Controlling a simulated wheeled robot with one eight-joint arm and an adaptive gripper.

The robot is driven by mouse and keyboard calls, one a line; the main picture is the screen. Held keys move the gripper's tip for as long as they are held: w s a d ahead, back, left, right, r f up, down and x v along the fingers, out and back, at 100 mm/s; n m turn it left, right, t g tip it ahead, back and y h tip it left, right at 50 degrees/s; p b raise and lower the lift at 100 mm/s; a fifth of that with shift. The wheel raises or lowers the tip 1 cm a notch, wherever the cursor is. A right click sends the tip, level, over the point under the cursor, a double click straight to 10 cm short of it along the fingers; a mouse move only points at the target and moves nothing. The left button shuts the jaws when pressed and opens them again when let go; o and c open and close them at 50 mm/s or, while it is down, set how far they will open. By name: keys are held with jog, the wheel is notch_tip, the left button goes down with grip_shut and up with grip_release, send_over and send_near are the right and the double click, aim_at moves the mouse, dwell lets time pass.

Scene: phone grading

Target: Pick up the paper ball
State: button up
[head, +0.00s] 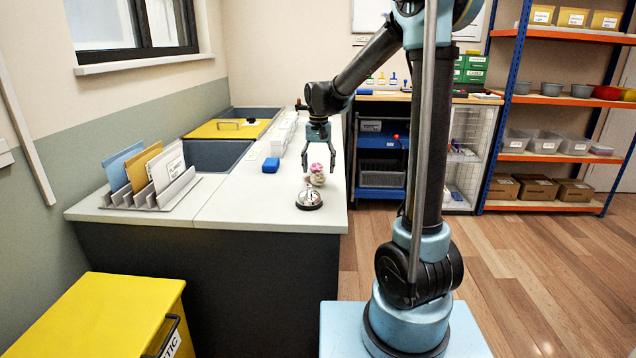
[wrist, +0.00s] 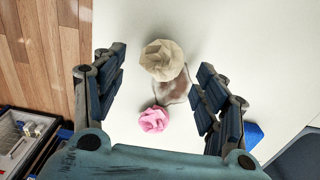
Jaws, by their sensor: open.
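A cream crumpled paper ball (wrist: 162,61) lies on the white counter, between my open fingers toward the top of the wrist view. It also shows in the head view (head: 317,180). A pink crumpled ball or rosette (wrist: 153,119) lies close by; in the head view the pink piece (head: 316,168) shows just behind the cream ball. A pale, brownish, see-through piece (wrist: 176,91) lies between them; I cannot tell what it is. My gripper (head: 318,165) points down over these pieces, open and empty, with one finger on each side in the wrist view (wrist: 160,78).
A silver bell (head: 309,200) stands on the counter in front of the cream ball. A blue block (head: 271,165) lies to the left, and a file rack (head: 150,195) farther left. The counter's right edge drops to the wooden floor.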

aim_at(318, 173)
jog(key=shift+a+f, duration=0.1)
jog(key=shift+f, duration=2.3)
jog(key=c, duration=0.7)
